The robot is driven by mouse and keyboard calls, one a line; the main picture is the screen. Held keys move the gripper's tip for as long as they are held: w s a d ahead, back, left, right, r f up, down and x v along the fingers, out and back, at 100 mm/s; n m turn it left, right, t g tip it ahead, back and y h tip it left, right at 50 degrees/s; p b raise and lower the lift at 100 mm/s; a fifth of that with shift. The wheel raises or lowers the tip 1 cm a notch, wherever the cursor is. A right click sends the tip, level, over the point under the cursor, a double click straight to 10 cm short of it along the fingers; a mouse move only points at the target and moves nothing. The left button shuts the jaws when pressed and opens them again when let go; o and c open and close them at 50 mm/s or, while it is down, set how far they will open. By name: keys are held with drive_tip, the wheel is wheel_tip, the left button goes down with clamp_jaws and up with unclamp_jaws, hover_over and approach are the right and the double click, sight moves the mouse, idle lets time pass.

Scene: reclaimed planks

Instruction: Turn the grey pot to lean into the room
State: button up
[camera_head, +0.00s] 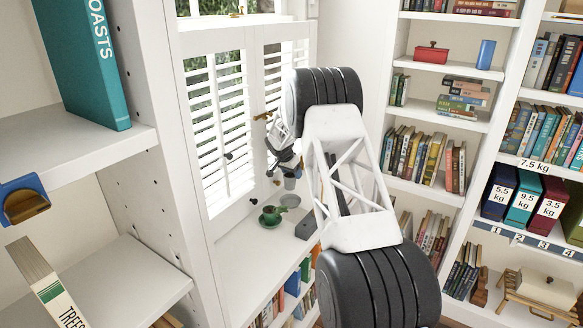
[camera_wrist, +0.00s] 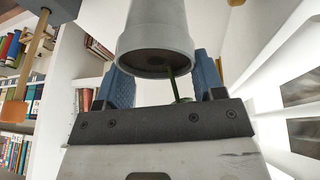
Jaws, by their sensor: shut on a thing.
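In the wrist view the grey pot (camera_wrist: 157,28) sits between the two blue finger pads of my gripper (camera_wrist: 163,78), which is shut on it. Its wide rim faces the camera, with a dark brown inside and a thin green stem (camera_wrist: 175,88) at the rim. In the head view my gripper (camera_head: 284,150) is by the window shutters, partly behind my arm. A small grey pot (camera_head: 290,184) shows just below it, above the sill. It is too small there to tell its lean or whether it touches the sill.
White shutters (camera_head: 218,130) are close behind. Book-filled shelves stand at the right, and a white shelf unit (camera_head: 150,135) at the left.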

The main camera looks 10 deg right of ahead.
sight(293, 187)
drive_tip(key=shift+s+d+f+m+g+h, duration=0.15)
drive_tip(key=shift+f+m+g, duration=0.2)
drive_tip(key=shift+f+m, duration=0.75)
drive_tip(key=shift+s+f+m+g+h, duration=0.15)
drive_tip(key=shift+f+m+g, duration=0.2)
drive_tip(key=shift+f+m, duration=0.7)
drive_tip(key=shift+f+n, duration=0.25)
drive_tip(key=shift+f, duration=0.15)
drive_tip(key=shift+f, duration=1.25)
drive_tip(key=shift+f, duration=0.1)
drive_tip(key=o, duration=1.3)
drive_tip(key=shift+c, duration=0.2)
